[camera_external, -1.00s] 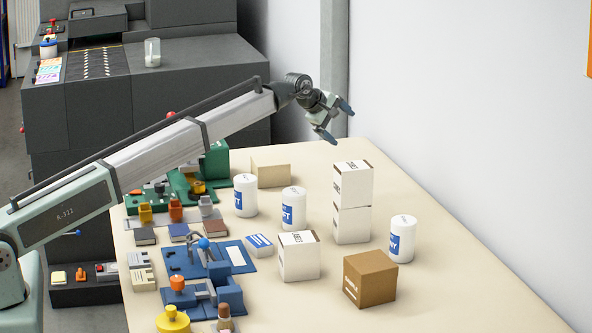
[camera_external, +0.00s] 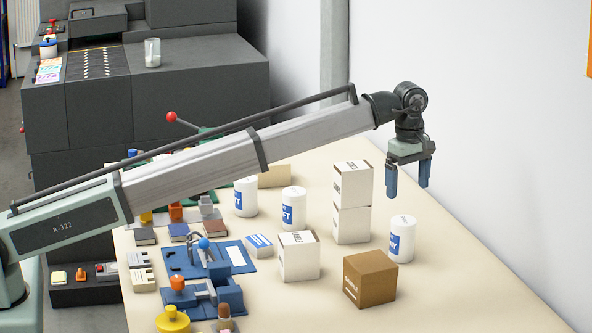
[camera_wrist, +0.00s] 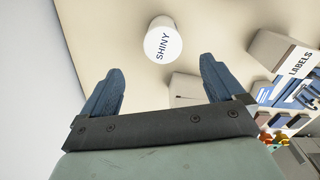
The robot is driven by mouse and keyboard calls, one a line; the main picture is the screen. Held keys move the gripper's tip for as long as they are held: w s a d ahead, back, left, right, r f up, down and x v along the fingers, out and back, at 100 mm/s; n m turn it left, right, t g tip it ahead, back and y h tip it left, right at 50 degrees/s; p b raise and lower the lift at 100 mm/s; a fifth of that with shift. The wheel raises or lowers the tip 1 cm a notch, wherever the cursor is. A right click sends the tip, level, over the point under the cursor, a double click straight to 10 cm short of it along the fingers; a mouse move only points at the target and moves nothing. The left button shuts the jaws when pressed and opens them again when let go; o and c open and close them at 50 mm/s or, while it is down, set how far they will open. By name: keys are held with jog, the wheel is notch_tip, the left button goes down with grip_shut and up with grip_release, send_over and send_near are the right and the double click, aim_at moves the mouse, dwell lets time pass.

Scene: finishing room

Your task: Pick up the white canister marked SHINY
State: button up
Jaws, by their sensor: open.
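The white canister marked SHINY (camera_external: 402,240) stands upright at the right of the table, its blue label partly showing in the external view. In the wrist view its round white lid with the word SHINY (camera_wrist: 163,42) shows beyond the fingertips, between their lines. My gripper (camera_external: 407,192) points down with blue fingers spread, above the canister and apart from it. It also shows in the wrist view (camera_wrist: 161,78), open with nothing between the fingers.
Two stacked white boxes (camera_external: 352,204) stand just left of the canister. A brown box (camera_external: 370,279) stands in front of it. Two similar canisters (camera_external: 293,207) (camera_external: 245,197) and a white box (camera_external: 299,257) stand farther left. Table space right of the canister is clear.

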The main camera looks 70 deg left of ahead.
aim_at(403, 233)
jog(key=shift+s+d+f, duration=0.15)
jog(key=shift+d+f, duration=0.05)
jog(key=shift+f, duration=0.1)
jog(key=f, duration=1.3)
jog(key=shift+a+f, duration=0.1)
jog(key=shift+a, duration=0.1)
jog(key=shift+c, duration=0.3)
jog(key=c, duration=1.2)
jog(key=shift+c, duration=0.2)
